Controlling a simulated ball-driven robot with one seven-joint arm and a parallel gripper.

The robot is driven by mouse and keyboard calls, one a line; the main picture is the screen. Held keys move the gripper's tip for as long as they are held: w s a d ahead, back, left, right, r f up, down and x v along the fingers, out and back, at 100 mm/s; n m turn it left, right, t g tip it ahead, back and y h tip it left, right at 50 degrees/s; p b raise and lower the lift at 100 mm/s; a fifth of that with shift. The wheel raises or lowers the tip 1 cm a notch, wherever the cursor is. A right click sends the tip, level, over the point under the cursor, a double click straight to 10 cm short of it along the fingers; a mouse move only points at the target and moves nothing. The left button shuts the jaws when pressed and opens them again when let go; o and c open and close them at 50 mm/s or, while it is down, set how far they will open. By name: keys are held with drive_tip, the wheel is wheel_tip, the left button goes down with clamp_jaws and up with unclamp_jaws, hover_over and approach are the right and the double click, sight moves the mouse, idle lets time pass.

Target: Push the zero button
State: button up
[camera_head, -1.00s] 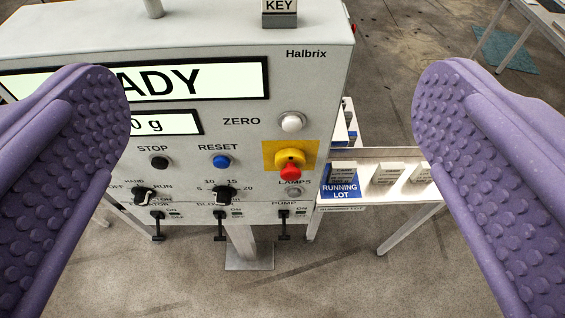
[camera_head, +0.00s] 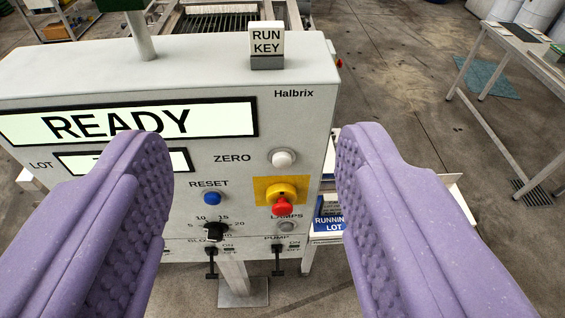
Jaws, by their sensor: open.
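The zero button (camera_head: 282,159) is a round white button on the front of a light grey control panel (camera_head: 255,105), just right of the label ZERO. My gripper (camera_head: 255,150) is open and empty, with one purple studded finger on each side of the picture. In the picture, the zero button lies between the two fingers, nearer the right one. I see no finger touching it. The left finger hides part of the panel's lower left, including part of the smaller display.
Below the zero button are a red knob on a yellow plate (camera_head: 281,197), a blue reset button (camera_head: 212,198) and a black dial (camera_head: 215,231). A RUN KEY block (camera_head: 267,45) stands on top of the panel. A shelf with a blue RUNNING LOT card (camera_head: 329,216) is behind the right finger.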

clamp_jaws()
idle(1.4)
